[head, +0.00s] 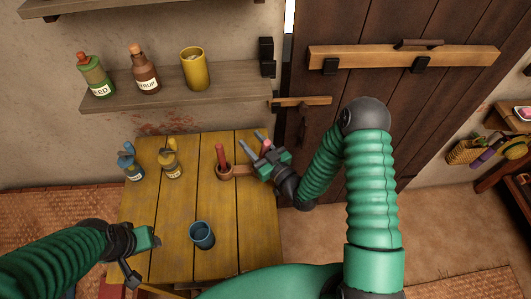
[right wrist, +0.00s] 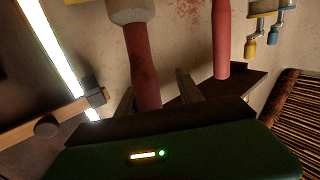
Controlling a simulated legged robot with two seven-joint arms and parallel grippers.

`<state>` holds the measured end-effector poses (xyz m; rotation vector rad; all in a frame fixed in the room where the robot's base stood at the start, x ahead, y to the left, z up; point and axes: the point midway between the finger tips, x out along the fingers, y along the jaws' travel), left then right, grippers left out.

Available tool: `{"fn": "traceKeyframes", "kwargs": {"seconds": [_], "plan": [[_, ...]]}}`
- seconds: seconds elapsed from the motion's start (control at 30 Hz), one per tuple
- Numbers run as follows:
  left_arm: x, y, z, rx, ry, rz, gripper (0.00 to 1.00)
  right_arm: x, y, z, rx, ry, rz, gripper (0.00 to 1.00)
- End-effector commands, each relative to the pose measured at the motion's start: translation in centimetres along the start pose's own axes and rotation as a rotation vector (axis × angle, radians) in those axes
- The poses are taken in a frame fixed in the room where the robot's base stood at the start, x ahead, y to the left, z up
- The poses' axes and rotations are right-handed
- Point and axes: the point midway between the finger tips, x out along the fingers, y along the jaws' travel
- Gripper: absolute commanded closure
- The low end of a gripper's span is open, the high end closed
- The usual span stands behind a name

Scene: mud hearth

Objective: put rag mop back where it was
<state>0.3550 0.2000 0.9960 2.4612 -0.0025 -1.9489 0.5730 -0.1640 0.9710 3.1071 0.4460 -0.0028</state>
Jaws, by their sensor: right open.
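A red rod with a pale block at one end, which I take for the rag mop (right wrist: 142,62), shows between the fingers of my right gripper (right wrist: 155,95) in the right wrist view. In the head view my right gripper (head: 263,142) is open at the table's right edge, with a pinkish tip (head: 266,145) between its fingers. Whether the fingers touch it I cannot tell. A second red rod (head: 221,155) stands upright in a small brown holder (head: 224,171) just left of the gripper. My left gripper (head: 147,240) is over the table's left front; its jaw opening is unclear.
The yellow plank table (head: 200,205) bears a blue cup (head: 202,235), a blue bottle (head: 130,162) and a yellow bottle (head: 171,162). Above, a shelf (head: 175,88) holds two labelled bottles and a yellow cup (head: 194,68). A barred wooden door (head: 400,85) stands behind my right arm.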

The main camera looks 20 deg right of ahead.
Motion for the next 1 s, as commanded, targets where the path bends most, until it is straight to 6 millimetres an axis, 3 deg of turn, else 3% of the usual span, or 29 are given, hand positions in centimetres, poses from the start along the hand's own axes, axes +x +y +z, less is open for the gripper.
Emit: {"fn": "traceKeyframes", "kwargs": {"seconds": [0.1,0.3,0.43,0.57,0.7,0.8,0.87,1.0], "plan": [[1.1,0.0,0.4,0.0,-0.003,0.0,0.53,-3.5,0.1,0.7,0.001,-0.006,0.003,0.57],[1.9,0.0,0.6,0.0,-0.003,0.0,0.53,-8.3,0.1,0.6,0.002,-0.004,0.003,0.57],[2.1,0.0,0.6,0.0,-0.003,0.0,0.53,-10.0,0.0,0.4,0.0,-0.003,0.001,0.57],[2.1,0.0,0.6,0.0,-0.003,0.0,0.53,-9.9,-0.3,0.9,-0.027,-0.062,-0.023,0.57],[2.1,0.0,0.6,0.0,-0.003,0.0,0.53,-8.6,-0.4,3.1,-0.109,-0.296,-0.062,0.57],[2.1,0.0,0.6,0.0,-0.003,0.0,0.53,-8.7,0.6,4.5,-0.155,-0.526,-0.043,0.57],[2.1,0.0,0.6,0.0,-0.003,0.0,0.53,-9.6,1.4,4.7,-0.159,-0.676,-0.001,0.57],[2.1,0.0,0.6,0.0,-0.003,0.0,0.53,-13.9,1.6,3.2,-0.069,-0.994,0.132,0.57]]}}
